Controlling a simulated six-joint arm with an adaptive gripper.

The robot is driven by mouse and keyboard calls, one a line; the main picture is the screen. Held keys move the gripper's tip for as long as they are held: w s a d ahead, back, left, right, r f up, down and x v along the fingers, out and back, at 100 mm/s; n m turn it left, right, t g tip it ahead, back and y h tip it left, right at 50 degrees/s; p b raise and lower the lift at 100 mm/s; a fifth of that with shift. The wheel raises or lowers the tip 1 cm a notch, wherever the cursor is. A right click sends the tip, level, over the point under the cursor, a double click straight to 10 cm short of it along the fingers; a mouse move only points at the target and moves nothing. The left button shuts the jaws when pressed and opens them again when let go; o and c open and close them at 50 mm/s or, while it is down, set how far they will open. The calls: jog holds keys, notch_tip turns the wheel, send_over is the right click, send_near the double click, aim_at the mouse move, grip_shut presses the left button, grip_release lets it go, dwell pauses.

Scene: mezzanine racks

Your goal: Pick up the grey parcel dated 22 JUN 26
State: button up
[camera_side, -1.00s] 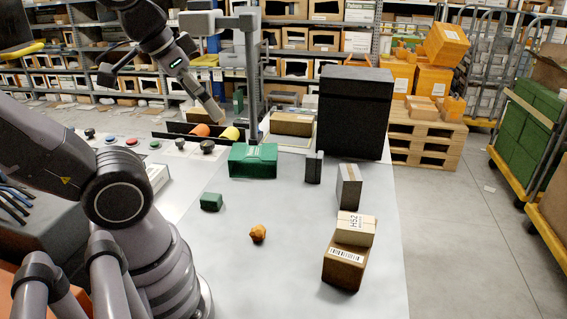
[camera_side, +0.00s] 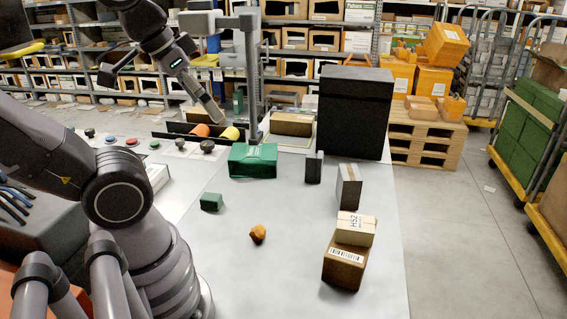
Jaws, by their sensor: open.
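A small dark grey parcel (camera_side: 314,167) stands upright on the light table, right of a green box. A taller box with a grey-brown face (camera_side: 348,188) stands to its right and nearer the camera. No date can be read on either, so I cannot tell which bears 22 JUN 26. My gripper (camera_side: 214,112) is open, high at the back left above the orange and yellow rolls, well apart from both boxes. Its fingers are seen nearly edge-on.
A green box (camera_side: 252,161), a small green block (camera_side: 211,202) and an orange lump (camera_side: 258,233) lie on the table (camera_side: 290,285). A cream box (camera_side: 356,229) sits on a brown box (camera_side: 343,268). A tall black case (camera_side: 355,112) stands behind.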

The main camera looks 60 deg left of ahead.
jog(key=w+a+f+m+g+y, duration=0.1)
jog(key=w+a+f+m+y, duration=0.15)
jog(key=w, duration=0.45)
jog(key=w+a+f+m+g+y, duration=0.2)
jog(key=w+m+y, duration=0.15)
jog(key=w, duration=0.25)
jog(key=w+a+f+m+g+y, duration=0.1)
jog(key=w+a+f+m+y, duration=0.1)
jog(key=w+m, duration=0.35)
jog(key=m+t+y, duration=0.3)
jog(key=m+t, duration=0.3)
jog(key=m, duration=0.7)
send_near(350, 170)
jog(key=x, duration=0.3)
jog(key=shift+w+a+f, duration=0.15)
jog(key=shift+a+f, duration=0.1)
jog(key=shift+f, duration=0.1)
jog(key=shift+x, duration=3.15)
jog(key=shift+r, duration=0.15)
